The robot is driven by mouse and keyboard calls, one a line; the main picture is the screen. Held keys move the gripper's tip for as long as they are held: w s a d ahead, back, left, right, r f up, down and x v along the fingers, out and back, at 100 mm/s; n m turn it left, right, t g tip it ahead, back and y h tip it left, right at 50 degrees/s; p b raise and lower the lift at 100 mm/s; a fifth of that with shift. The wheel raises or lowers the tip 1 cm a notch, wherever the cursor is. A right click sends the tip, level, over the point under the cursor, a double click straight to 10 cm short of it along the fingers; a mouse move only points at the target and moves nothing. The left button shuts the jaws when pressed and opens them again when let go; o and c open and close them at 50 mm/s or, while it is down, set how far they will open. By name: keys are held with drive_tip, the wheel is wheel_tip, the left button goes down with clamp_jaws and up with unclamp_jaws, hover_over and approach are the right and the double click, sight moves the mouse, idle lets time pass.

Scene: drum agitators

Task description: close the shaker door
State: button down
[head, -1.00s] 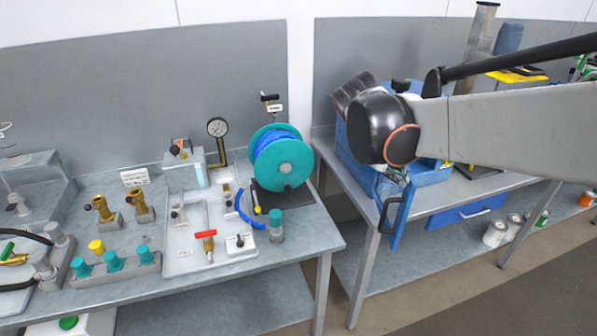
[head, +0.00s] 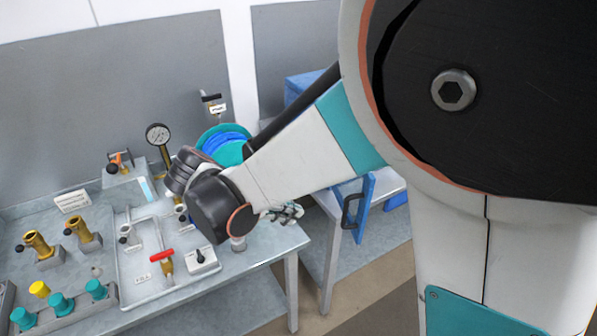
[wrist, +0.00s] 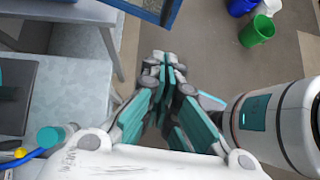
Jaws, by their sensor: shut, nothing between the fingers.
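The shaker is a blue box (head: 303,86) on the right-hand table, mostly hidden behind my arm in the head view. Its blue door (head: 365,208) stands swung open over the table's front edge, with a black handle (head: 346,212) on its left side. In the wrist view, part of a blue-framed panel (wrist: 150,10), apparently the door, shows at the top edge. My gripper (head: 296,211) is shut and empty, left of the handle and apart from it in the head view. Its closed fingertips (wrist: 165,58) point toward that panel in the wrist view, over the floor.
The left table (head: 265,245) carries a teal hose reel (head: 232,152), a pressure gauge (head: 158,134), a red-handled valve (head: 162,257) and brass fittings. A gap separates the two tables. Green (wrist: 257,31) and blue bins stand on the floor.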

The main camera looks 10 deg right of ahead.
drive_tip(key=d+r+b+x, duration=0.2)
drive_tip(key=x, duration=1)
drive_tip(key=shift+w+f, duration=0.2)
drive_tip(key=shift+w, duration=0.1)
drive_tip(key=shift+d, duration=0.1)
